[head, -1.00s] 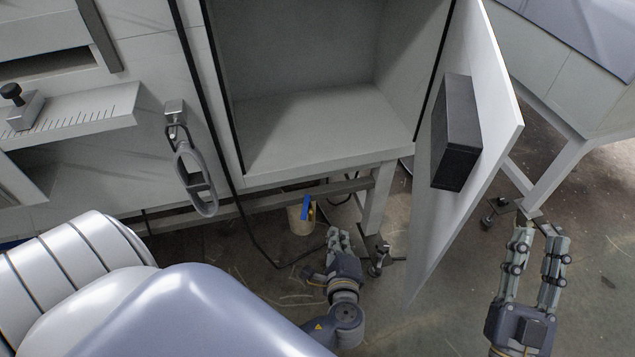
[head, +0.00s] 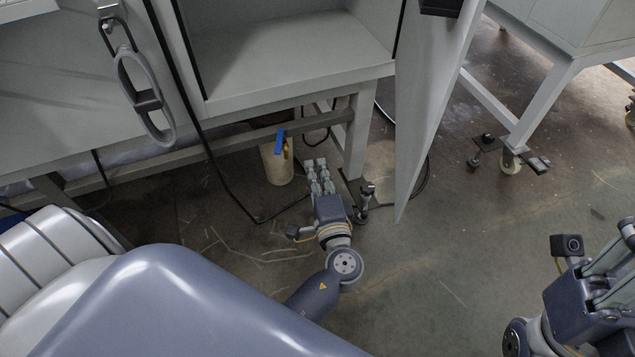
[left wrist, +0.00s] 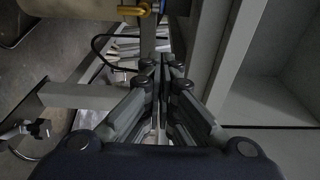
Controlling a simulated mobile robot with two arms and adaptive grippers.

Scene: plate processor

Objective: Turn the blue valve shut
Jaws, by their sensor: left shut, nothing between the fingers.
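The blue valve handle (head: 279,141) stands upright on a brass fitting (head: 286,152), below the open cabinet and in front of a pale bucket-like container. In the left wrist view the brass fitting (left wrist: 134,9) shows at the top edge, with a bit of blue beside it. My left gripper (head: 315,166) is shut and empty, just right of the valve and apart from it in the head view. Its closed fingers (left wrist: 163,64) point toward the valve area in the left wrist view. My right gripper (head: 622,255) is partly cut off at the right edge, away from the valve.
The pale container (head: 277,168) stands behind the valve. A frame beam (head: 225,148) and cabinet leg (head: 359,135) are close to my left gripper. The open cabinet door (head: 425,110) hangs to its right. A black cable (head: 232,195) runs nearby. Floor at centre right is clear.

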